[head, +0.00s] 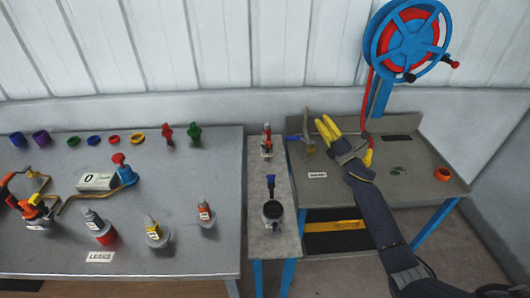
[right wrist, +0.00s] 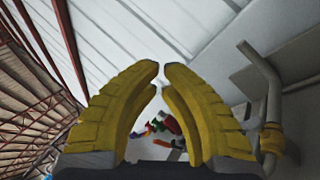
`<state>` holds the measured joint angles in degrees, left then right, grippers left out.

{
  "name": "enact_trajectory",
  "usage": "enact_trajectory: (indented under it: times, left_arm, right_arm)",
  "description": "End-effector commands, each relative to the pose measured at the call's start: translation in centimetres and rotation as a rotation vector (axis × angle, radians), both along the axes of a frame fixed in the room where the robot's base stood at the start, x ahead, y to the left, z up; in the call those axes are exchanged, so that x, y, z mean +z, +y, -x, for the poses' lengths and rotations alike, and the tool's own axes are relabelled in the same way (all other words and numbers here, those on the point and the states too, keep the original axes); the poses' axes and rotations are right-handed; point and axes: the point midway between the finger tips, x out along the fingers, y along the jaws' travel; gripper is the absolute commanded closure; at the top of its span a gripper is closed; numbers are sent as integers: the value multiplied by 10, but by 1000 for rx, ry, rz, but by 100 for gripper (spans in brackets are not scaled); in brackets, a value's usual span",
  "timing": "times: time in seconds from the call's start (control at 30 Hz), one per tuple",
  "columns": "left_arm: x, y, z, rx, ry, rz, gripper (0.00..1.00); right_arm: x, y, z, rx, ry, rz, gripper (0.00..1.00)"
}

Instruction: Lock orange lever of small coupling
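A small coupling (head: 266,140) with orange on it stands at the far end of the narrow grey stand in the head view. The position of its lever is too small to make out. My right gripper (head: 320,121) is to the right of it, over the back left of the right-hand bench, apart from the coupling. Its yellow fingers also show in the right wrist view (right wrist: 162,68), with a narrow gap between the tips and nothing held. My left gripper is not in view.
A grey bent fitting (head: 308,143) stands close beside my right gripper. A blue and red hose reel (head: 409,42) rises behind. The left bench (head: 150,215) holds several fittings.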

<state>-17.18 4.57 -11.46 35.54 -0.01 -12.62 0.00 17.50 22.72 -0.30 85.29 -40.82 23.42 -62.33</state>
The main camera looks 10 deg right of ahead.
Motion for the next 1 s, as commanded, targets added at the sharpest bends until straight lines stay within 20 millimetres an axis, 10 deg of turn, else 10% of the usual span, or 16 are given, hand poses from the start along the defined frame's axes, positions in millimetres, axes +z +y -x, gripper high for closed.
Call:
enact_trajectory:
  times: [0.2, 0.43, 1.0]
  left_arm:
    - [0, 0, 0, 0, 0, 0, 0]
    - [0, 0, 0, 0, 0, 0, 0]
    - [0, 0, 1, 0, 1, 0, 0]
  right_arm:
    - [-97, 89, 69, 273, 155, -81, 100]
    - [-137, 129, 112, 404, 237, -140, 100]
    - [-123, 177, 59, 421, 246, -148, 100]
